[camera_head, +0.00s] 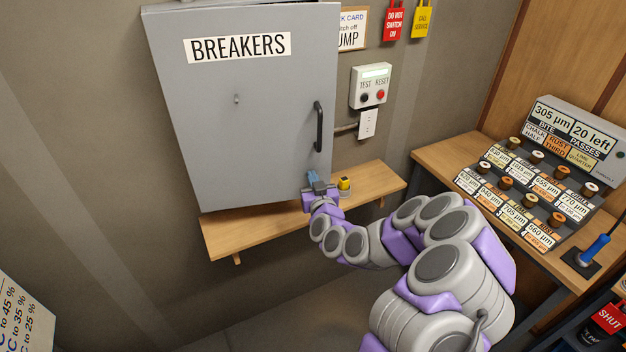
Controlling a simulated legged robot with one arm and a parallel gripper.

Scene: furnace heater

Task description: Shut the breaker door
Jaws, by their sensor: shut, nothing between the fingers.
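The grey breaker door (240,110) carries a "BREAKERS" label and fills the upper left middle of the view. Its black bar handle (318,127) is upright near the right edge. The door covers the front of its box; I cannot tell whether a small gap remains at its edge. My gripper (313,179) is shut and small in view, at the door's lower right corner, below the handle and just above the shelf. I cannot tell whether it touches the door. No object shows between its fingers.
A wooden shelf (235,239) runs below the door, with a small yellow and black item (345,184) beside my gripper. A TEST/RESET box (370,86) is on the wall right of the door. A bench with a control panel (530,185) stands at right.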

